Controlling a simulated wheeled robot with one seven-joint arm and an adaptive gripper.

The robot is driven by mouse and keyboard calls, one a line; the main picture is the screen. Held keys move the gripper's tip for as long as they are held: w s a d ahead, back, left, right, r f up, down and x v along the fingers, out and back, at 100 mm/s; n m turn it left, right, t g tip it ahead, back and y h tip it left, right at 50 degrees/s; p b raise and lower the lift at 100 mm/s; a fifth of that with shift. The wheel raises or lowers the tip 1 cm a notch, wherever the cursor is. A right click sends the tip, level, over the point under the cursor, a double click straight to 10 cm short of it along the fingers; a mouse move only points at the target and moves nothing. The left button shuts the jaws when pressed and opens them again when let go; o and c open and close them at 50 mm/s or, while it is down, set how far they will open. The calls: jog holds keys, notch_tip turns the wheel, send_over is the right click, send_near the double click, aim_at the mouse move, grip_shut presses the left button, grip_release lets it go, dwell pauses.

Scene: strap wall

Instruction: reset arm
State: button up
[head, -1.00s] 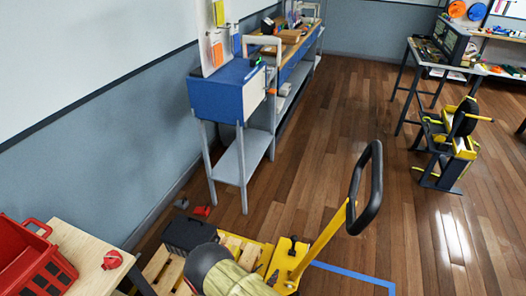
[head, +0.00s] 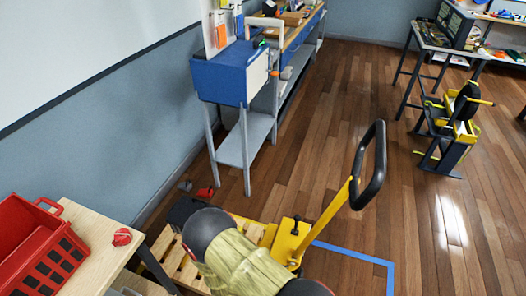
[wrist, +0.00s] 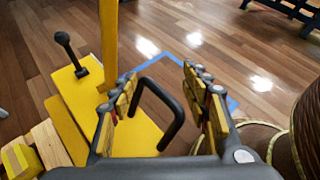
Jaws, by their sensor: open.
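My gripper (wrist: 163,92) shows in the wrist view with its two padded fingers spread apart. It is open and nothing sits between the pads. A black loop (wrist: 174,103) shows behind the gap, and I cannot tell what it belongs to. My arm (head: 240,258) shows at the bottom of the head view, with a dark rounded joint and a yellow-green section. The gripper itself is not visible there.
A yellow pallet jack (head: 286,243) with a black handle (head: 376,165) stands beside my arm, near a wooden pallet (head: 166,252). A red crate (head: 40,250) sits on a table at left. A blue cabinet (head: 222,75) stands behind.

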jog(key=s+d+r+m+g+y, duration=0.1)
jog(key=s+r+m+g+y, duration=0.15)
jog(key=r+m, duration=0.6)
jog(key=s+r+m+g+y, duration=0.2)
jog(key=s+r+m+y, duration=0.1)
jog(key=r, duration=1)
jog(key=s+d+r+m+g+y, duration=0.1)
jog(key=s+r+m+g+y, duration=0.15)
jog(key=r+m, duration=0.6)
jog(key=s+d+r+m+t+y, duration=0.1)
jog(key=d+r+t, duration=0.1)
jog(key=r, duration=0.5)
jog(key=s+d+r+m+t+y+p, duration=0.1)
jog(key=s+d+r+t, duration=0.1)
jog(key=r, duration=0.5)
jog(key=s+d+r+m+t+y, duration=0.1)
jog(key=d+r+m+t, duration=0.1)
jog(key=r, duration=0.6)
jog(key=shift+s+d+t+y+p, duration=0.3)
jog(key=shift+d+t, duration=0.3)
jog(key=shift+d, duration=0.15)
